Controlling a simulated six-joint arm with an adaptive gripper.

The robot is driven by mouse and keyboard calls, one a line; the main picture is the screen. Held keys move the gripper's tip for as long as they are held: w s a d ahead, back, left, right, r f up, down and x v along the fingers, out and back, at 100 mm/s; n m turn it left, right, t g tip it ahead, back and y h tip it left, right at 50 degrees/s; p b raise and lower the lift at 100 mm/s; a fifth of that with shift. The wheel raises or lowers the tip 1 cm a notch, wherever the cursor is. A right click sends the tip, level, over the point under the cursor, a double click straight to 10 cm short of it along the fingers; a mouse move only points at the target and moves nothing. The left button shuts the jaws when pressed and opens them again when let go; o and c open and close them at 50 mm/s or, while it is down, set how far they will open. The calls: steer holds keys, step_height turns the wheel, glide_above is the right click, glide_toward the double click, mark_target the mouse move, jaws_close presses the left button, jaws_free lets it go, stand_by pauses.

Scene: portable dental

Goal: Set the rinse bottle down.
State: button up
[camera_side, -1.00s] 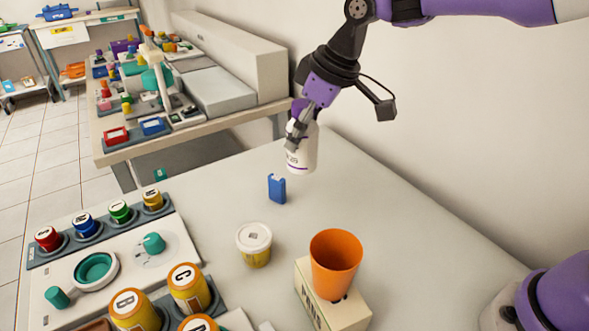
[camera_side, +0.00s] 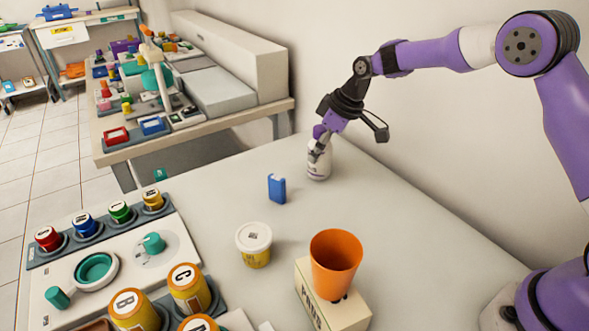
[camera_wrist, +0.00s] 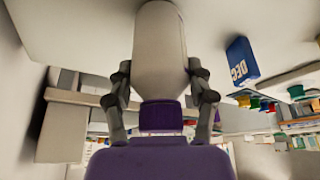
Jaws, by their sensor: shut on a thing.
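The rinse bottle (camera_side: 319,163) is white and upright near the back of the table. Its base is at or very close to the table top; I cannot tell for sure that it touches. My gripper (camera_side: 319,150) is shut on the bottle's upper part and comes at it from above at a slant. In the wrist view the bottle (camera_wrist: 160,50) sits between the two fingers of my gripper (camera_wrist: 160,95), with its purple neck (camera_wrist: 160,115) nearest the palm. The far side of the bottle is hidden.
A blue box (camera_side: 277,188) stands left of the bottle. A yellow tub with a white lid (camera_side: 254,245) and an orange cup (camera_side: 336,262) on a carton (camera_side: 330,305) are nearer the camera. The jar console (camera_side: 150,275) is at left. Table right of the bottle is clear.

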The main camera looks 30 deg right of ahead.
steer(key=shift+f, duration=0.15)
steer(key=o, duration=1.3)
steer(key=s+d+r+m, duration=0.1)
steer(key=s+r, duration=0.3)
steer(key=r, duration=0.3)
steer(key=s+d+r, duration=0.1)
steer(key=s+r, duration=0.3)
steer(key=r, duration=0.3)
steer(key=s+f+m+t+h, duration=0.1)
steer(key=s+m, duration=0.4)
steer(key=s, duration=1.3)
steer(key=shift+s+d+f+m+t+h, duration=0.3)
steer(key=shift+s+m+t+h, duration=0.1)
steer(key=shift+h, duration=0.4)
